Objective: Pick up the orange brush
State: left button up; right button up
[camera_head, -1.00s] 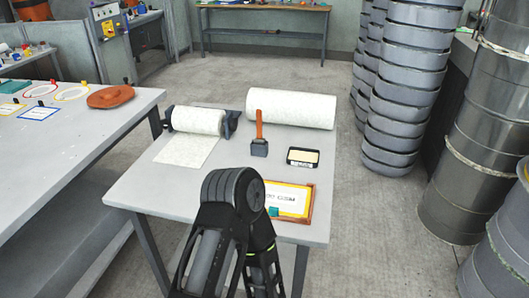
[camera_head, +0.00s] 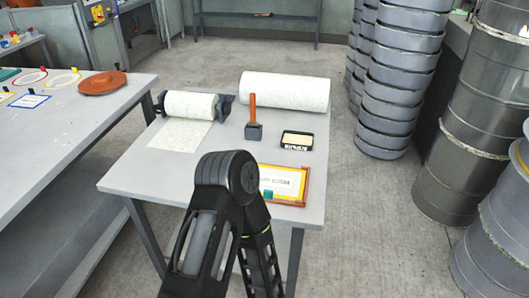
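The orange brush (camera_head: 252,116) stands on the grey table, with its orange handle pointing up and its dark grey head down on the tabletop. It is in the middle of the table, between the white rolls and the framed card. One of my arms rises from the bottom of the head view, and its rounded dark joint is in front of the table's near edge, nearer to me than the brush. Neither gripper shows. Nothing covers the brush.
On the same table (camera_head: 135,173) are a white roll on a dark holder (camera_head: 190,104), a larger white roll (camera_head: 284,92), a small black-rimmed tray (camera_head: 297,140) and a framed card (camera_head: 283,185). A side table (camera_head: 60,135) is at left. Stacked grey moulds (camera_head: 395,85) and drums stand at right.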

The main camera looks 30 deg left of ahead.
aim_at(252, 123)
jog(key=k, duration=1.25)
jog(key=u, duration=1.55)
jog(key=i+l, duration=0.25)
jog(key=l, duration=0.45)
jog(key=i+l, duration=0.3)
jog(key=l, duration=0.35)
jog(key=i+l, duration=0.25)
jog(key=l, duration=0.45)
jog(key=i+l, duration=0.3)
jog(key=l, duration=0.35)
jog(key=i+l, duration=0.25)
jog(key=l, duration=0.45)
jog(key=i+l, duration=0.3)
jog(key=l, duration=0.35)
jog(key=i+l, duration=0.25)
jog(key=l, duration=0.45)
jog(key=i+l, duration=0.25)
jog(key=l, duration=0.4)
